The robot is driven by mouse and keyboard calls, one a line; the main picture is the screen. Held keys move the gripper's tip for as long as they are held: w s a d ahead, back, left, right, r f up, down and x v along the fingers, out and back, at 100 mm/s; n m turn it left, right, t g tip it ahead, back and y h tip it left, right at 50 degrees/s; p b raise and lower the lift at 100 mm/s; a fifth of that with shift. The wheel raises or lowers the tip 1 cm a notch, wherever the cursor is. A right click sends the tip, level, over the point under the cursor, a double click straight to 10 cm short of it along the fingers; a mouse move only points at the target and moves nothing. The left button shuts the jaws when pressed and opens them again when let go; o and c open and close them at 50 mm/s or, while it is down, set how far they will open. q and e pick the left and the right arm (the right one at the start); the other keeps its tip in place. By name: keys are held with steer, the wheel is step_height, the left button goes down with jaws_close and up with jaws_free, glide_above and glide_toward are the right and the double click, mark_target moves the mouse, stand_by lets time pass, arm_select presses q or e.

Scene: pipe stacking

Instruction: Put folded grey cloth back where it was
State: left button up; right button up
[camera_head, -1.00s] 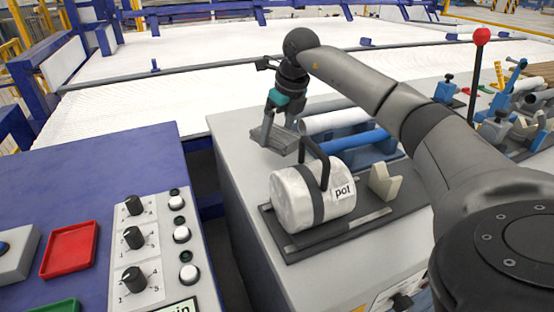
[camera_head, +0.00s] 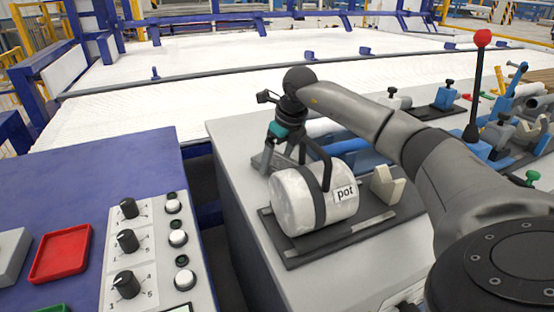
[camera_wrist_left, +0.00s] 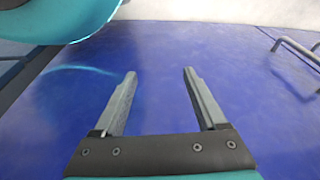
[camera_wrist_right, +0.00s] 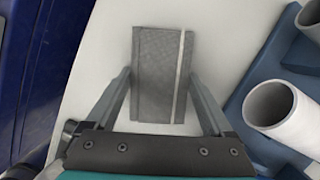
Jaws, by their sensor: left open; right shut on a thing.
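The folded grey cloth (camera_wrist_right: 155,80) is a flat grey rectangle with a pale stripe along its right side in the right wrist view. My right gripper (camera_wrist_right: 160,73) is shut on it, one finger along each side edge. In the head view, the cloth (camera_head: 260,162) is low over the light grey bench top, behind the pot (camera_head: 290,200); whether it touches the bench I cannot tell. The pot and its handle partly hide the cloth and fingers. My left gripper (camera_wrist_left: 158,72) is open and empty over a blue surface; it is out of the head view.
White pipes (camera_wrist_right: 270,103) lie on a blue holder (camera_wrist_right: 238,105) right of the cloth. A pale V-shaped block (camera_head: 386,184) stands right of the pot. A tall red-knobbed lever (camera_head: 480,80) is at the right. A control panel (camera_head: 150,235) is at the left.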

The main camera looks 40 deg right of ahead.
steer(key=shift+f, duration=0.1)
steer(key=o, duration=1.1)
steer(key=shift+c, duration=0.2)
steer(key=shift+r, duration=0.25)
arm_select(q)
steer(key=s+a+f+p, duration=0.2)
steer(key=s+f+p, duration=0.2)
steer(key=f, duration=0.3)
steer(key=shift+a, duration=0.35)
arm_select(e)
steer(key=v, duration=1.1)
steer(key=shift+r, duration=0.4)
steer(key=shift+s, duration=0.15)
